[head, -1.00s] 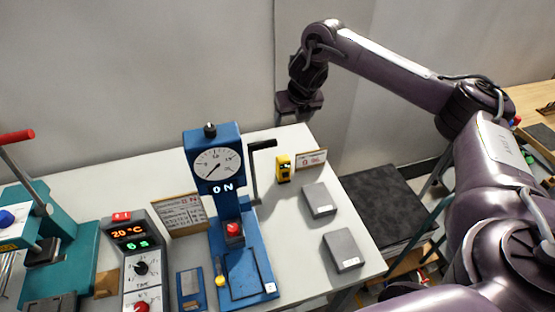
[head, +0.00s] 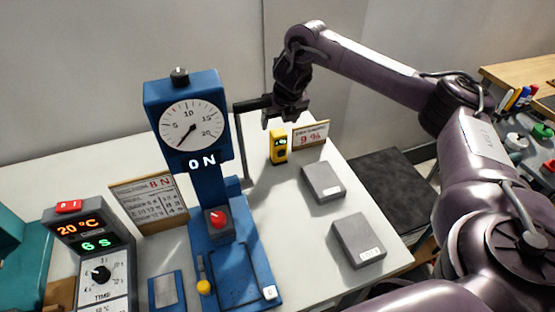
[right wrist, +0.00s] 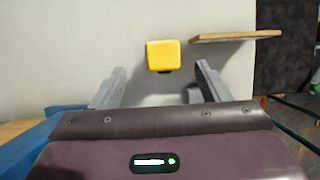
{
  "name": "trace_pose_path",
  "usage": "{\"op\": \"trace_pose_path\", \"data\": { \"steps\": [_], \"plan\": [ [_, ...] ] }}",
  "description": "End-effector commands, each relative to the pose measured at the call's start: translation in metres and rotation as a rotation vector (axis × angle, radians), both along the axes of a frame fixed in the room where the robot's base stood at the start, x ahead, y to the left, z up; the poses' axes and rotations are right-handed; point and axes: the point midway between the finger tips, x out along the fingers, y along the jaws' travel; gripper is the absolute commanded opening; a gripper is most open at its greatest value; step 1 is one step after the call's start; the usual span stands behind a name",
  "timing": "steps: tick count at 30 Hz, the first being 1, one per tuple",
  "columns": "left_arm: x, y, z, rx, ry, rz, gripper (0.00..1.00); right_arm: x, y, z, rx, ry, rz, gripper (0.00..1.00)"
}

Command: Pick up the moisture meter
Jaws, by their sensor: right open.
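The moisture meter is a small yellow device (head: 278,147) with a dark display, standing upright on the white table just right of the blue press. In the right wrist view its yellow top (right wrist: 163,55) shows ahead of and between the two grey fingers. My right gripper (head: 281,122) is above the meter, pointing down, apart from it. In the right wrist view the right gripper (right wrist: 160,88) is open with nothing between its fingers. My left gripper is in neither view.
The blue press (head: 215,180) with its dial and side lever stands close left of the meter. A small sign (head: 311,135) reading 9 % stands just right of it. Two grey blocks (head: 323,182) (head: 358,240) lie nearer the front. A grey controller (head: 85,240) is at left.

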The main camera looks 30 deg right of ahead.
Motion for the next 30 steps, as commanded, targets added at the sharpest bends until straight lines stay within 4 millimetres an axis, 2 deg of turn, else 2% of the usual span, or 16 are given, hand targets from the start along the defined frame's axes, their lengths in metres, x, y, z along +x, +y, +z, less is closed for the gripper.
{"op": "trace_pose_path", "data": {
  "steps": [1,4,11,17,21,30],
  "plan": [
    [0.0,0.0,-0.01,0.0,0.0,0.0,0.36,0.0,0.0,-0.009,0.001,-0.001,0.0,0.69],
    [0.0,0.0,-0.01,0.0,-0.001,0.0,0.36,0.002,0.0,-0.015,0.001,0.001,-0.001,0.69],
    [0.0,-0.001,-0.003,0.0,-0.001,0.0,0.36,0.01,-0.003,-0.036,0.0,0.002,0.0,0.69],
    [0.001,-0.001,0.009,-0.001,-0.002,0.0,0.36,0.015,-0.009,-0.063,-0.002,0.003,-0.002,0.69],
    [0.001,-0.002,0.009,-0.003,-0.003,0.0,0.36,0.022,-0.01,-0.079,0.0,0.001,-0.001,0.69],
    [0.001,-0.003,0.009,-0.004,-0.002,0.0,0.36,0.024,-0.01,-0.083,0.0,-0.001,0.0,0.68]
  ]
}}
